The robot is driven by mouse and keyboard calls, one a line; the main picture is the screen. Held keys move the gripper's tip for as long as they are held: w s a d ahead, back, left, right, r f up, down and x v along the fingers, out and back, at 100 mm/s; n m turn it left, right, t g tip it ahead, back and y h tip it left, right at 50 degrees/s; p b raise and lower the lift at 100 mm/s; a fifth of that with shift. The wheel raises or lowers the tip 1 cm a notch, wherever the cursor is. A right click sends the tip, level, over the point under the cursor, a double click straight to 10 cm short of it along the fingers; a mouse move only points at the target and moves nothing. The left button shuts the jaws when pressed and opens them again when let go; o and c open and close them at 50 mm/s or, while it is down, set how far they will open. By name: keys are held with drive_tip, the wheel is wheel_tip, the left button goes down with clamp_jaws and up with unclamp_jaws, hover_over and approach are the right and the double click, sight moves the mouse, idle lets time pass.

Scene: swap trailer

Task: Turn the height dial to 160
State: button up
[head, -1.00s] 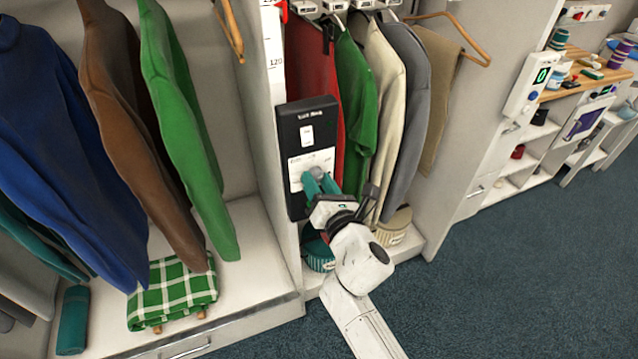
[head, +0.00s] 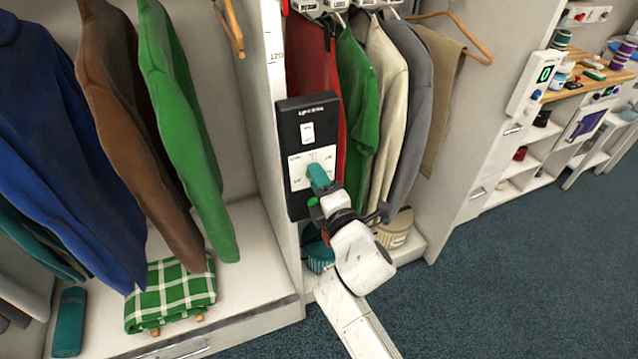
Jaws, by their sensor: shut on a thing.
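A black control panel (head: 296,120) is fixed to the white upright post between two wardrobe bays. It carries a small white switch plate (head: 307,133) above a white dial plate (head: 297,172) with printed marks too small to read. My gripper (head: 318,176), with teal fingers, reaches up from the lower right to the middle of the dial plate. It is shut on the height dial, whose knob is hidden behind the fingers. I cannot tell where the dial points. A height scale on the post (head: 274,60) shows a blurred number near 120.
Hanging clothes fill both bays, with a red garment (head: 312,60) and a green shirt (head: 355,90) close right of the panel. A teal basket (head: 319,254) and a beige basket (head: 396,229) stand below. Open carpet (head: 500,290) lies to the right.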

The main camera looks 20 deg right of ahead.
drive_tip(key=m+b, duration=0.4)
drive_tip(key=m, duration=0.5)
drive_tip(key=m+b, duration=0.5)
drive_tip(key=m, duration=0.5)
drive_tip(key=shift+d+f+m, duration=0.15)
drive_tip(key=shift+m, duration=0.15)
idle(0.4)
drive_tip(key=o, duration=1.1)
drive_tip(key=shift+c, duration=0.2)
drive_tip(key=shift+r, duration=0.2)
drive_tip(key=shift+s, duration=0.1)
